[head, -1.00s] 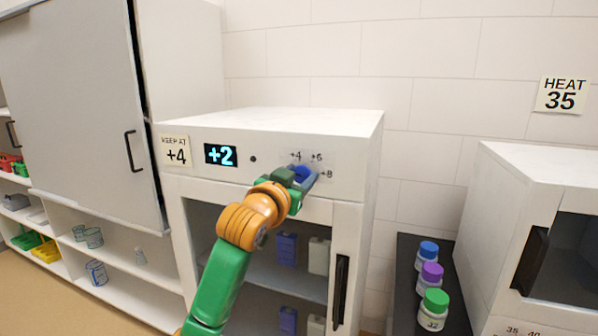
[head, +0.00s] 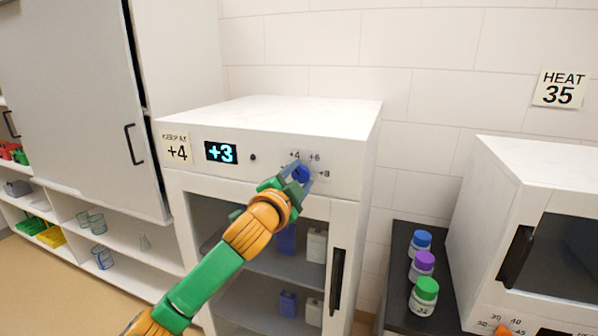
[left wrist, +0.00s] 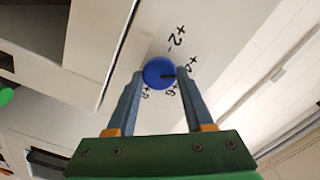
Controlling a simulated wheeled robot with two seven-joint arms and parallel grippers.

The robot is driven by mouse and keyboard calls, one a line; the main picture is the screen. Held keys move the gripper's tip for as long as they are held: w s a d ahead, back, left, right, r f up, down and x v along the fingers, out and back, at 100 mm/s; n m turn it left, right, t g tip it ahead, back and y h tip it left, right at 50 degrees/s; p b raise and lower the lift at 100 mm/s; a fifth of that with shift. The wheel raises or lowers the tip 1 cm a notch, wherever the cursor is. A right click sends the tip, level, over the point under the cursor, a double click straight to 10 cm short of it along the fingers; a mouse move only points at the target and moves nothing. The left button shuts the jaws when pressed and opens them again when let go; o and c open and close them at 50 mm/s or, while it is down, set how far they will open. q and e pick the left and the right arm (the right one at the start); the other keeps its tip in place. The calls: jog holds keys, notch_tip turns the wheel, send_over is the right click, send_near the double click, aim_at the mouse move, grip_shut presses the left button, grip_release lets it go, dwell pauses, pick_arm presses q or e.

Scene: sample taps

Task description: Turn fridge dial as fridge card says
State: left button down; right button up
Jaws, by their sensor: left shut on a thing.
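The fridge (head: 262,112) is a white cabinet with a glass door. Its card (head: 177,149) reads "KEEP AT +4". Its lit display (head: 221,153) reads +3. The blue fridge dial (head: 301,174) is at the right of the front panel, with marks such as +4, +6 and +8 around it. My left gripper (head: 297,176) is shut on the dial; in the left wrist view the two fingers (left wrist: 159,95) lie on either side of the blue dial (left wrist: 158,72), whose dark pointer line lies near the +4 mark. The +2 mark also shows there. My right gripper is not in view.
Below the panel, the fridge's glass door has a black handle (head: 337,281). At right, several capped jars (head: 421,264) stand on a dark surface beside another white appliance (head: 545,165), under a "HEAT 35" card (head: 560,89). Shelves with glassware and trays are at left.

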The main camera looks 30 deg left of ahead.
pick_arm(q)
jog(key=shift+m, duration=0.4)
jog(key=c, duration=0.6)
grip_release()
jog(key=shift+o, duration=1.4)
jog(key=shift+w, duration=0.1)
jog(key=shift+s+f, duration=0.15)
jog(key=shift+s, duration=0.15)
jog(key=b+v, duration=0.2)
jog(key=v, duration=0.4)
jog(key=shift+s+b, duration=0.25)
jog(key=shift+b, duration=0.15)
